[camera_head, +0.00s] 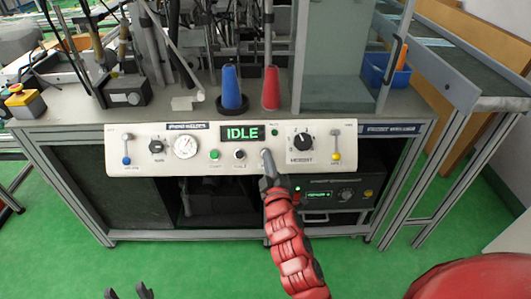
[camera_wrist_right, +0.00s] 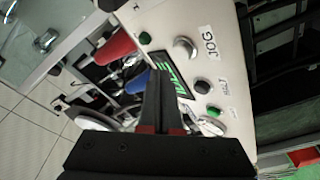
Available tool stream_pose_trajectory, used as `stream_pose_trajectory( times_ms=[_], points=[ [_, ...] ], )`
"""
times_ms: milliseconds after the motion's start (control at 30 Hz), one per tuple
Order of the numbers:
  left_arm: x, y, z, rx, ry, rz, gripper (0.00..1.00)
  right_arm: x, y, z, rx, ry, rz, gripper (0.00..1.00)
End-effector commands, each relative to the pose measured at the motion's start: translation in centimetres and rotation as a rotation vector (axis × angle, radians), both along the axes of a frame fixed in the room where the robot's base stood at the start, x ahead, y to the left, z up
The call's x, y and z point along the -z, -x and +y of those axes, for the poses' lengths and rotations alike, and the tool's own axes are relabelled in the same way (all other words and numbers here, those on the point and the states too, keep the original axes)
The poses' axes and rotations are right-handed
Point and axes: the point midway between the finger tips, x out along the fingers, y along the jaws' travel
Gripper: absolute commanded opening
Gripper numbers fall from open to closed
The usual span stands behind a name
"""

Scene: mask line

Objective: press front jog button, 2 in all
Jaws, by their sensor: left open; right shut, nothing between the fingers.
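The white control panel (camera_head: 345,162) runs along the bench front, its display (camera_head: 242,133) reading IDLE. The jog button (camera_wrist_right: 184,48) is a round silver-grey knob beside the label JOG in the right wrist view. In the head view it is mostly hidden behind my right gripper (camera_head: 265,160). That gripper is shut and empty, its fingertips (camera_wrist_right: 161,72) close to the panel between display and jog button in the wrist view. I cannot tell whether they touch anything. My left gripper (camera_head: 127,291) is open and empty at the bottom edge, over the green floor.
A black halt button (camera_head: 239,154) and a green button (camera_head: 214,155) sit left of the jog button. A gauge (camera_head: 186,145) and a dial (camera_head: 303,141) flank them. Blue (camera_head: 231,88) and red (camera_head: 271,88) cones stand above the panel. A yellow-and-red emergency stop (camera_head: 17,90) is far left.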

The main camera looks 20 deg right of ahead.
Motion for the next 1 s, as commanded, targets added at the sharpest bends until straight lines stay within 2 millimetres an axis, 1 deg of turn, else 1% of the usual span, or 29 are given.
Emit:
stream_pose_trajectory(
  times_ms=[33, 67, 333, 1000],
  points=[
    [-0.4, 0.0, 0.0, 0.0, 0.0, 0.0, 0.5, -0.7, 0.4, 0.2, -0.002, 0.001, -0.003, 0.0],
    [-0.5, 0.0, 0.0, 0.0, 0.0, 0.0, 0.5, -0.9, 0.6, 0.2, -0.002, 0.001, -0.003, 0.0],
    [-1.1, 0.0, 0.0, 0.0, 0.0, 0.0, 0.5, -2.1, 2.3, 0.7, 0.0, 0.001, 0.0, 0.0],
    [-1.0, 0.0, 0.0, 0.0, 0.0, 0.0, 0.5, -2.0, 2.3, 0.7, 0.001, 0.0, 0.001, 0.0]
  ],
)
